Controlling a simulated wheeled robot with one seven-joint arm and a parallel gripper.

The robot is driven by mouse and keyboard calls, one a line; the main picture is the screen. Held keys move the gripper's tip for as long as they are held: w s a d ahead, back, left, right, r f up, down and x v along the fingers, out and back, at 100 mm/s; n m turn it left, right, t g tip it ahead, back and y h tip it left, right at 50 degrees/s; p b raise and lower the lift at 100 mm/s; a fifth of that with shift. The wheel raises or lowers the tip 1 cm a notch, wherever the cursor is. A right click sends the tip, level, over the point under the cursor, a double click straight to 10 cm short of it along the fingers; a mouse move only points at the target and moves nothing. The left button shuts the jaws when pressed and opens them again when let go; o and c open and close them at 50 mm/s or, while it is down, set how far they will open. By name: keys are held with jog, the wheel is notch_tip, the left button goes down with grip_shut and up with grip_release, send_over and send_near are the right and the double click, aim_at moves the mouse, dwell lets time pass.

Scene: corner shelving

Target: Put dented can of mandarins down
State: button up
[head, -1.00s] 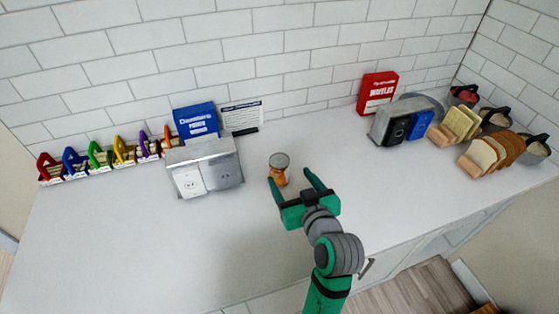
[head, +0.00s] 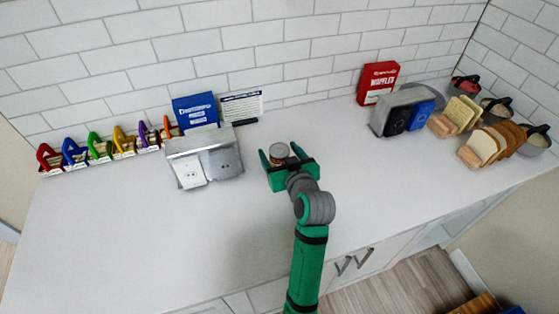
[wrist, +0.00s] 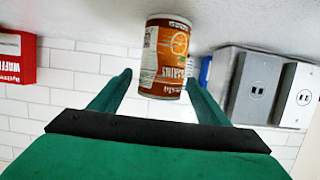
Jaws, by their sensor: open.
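The can of mandarins (head: 279,149) has an orange label and a grey metal lid. It appears to stand upright on the white counter. In the wrist view the can (wrist: 165,58) is in the upper middle, with its printed label facing the camera; I cannot make out a dent. My gripper (head: 281,154) is open, with one green finger on each side of the can. In the wrist view a gap shows between the left finger and the can, while the right finger is close beside it. My gripper hides the can's lower part in the head view.
The counter (head: 110,235) is clear at front left.

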jog(key=c, duration=1.4)
jog(key=shift+c, duration=0.6)
jog(key=shift+r, duration=0.15)
